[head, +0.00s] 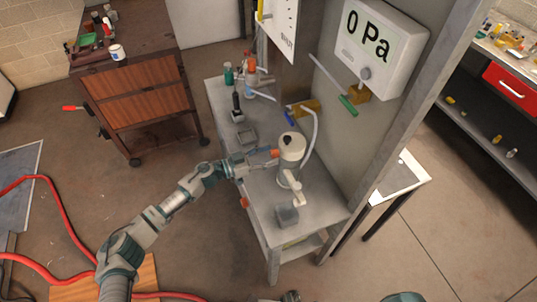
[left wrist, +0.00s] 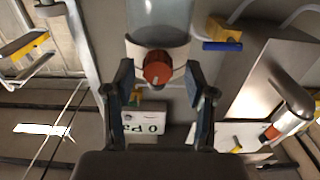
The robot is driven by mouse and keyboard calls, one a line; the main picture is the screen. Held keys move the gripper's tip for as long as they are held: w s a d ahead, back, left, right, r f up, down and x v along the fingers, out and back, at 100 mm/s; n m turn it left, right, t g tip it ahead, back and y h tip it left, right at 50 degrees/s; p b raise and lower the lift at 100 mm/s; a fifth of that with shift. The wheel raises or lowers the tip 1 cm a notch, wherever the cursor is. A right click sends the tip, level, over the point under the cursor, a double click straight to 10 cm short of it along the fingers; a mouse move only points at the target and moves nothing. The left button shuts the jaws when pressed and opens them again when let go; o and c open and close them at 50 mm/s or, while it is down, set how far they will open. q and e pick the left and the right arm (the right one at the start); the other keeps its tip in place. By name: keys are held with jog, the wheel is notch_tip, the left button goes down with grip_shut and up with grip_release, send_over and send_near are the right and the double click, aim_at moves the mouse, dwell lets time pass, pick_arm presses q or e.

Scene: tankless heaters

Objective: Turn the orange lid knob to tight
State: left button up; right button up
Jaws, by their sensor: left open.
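The orange lid knob (head: 274,153) sits on the left side of a pale canister (head: 291,150) on the grey bench. In the left wrist view the round knob (left wrist: 157,67) has a small pale mark at its lower edge. It lies below a clear-looking cylinder (left wrist: 160,15). My left gripper (head: 262,161) reaches in from the left, right beside the knob. In the left wrist view my left gripper (left wrist: 159,82) is open, a finger on each side of the knob, with visible gaps. Whether the knob is fully between the fingertips in depth is unclear. My right gripper cannot be made out.
The grey bench (head: 262,212) also holds a small grey block (head: 287,216), bottles, and a hose beside the canister. A wall panel with a gauge reading 0 Pa (head: 368,38) stands behind. A red hose (head: 75,225) lies on the floor at left.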

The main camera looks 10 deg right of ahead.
pick_arm(q)
jog(key=shift+w+d, duration=0.1)
jog(key=shift+d, duration=0.6)
pick_arm(e)
jog(key=shift+w+d, duration=0.1)
jog(key=shift+d, duration=0.2)
pick_arm(q)
jog(key=shift+a, duration=0.1)
grip_shut()
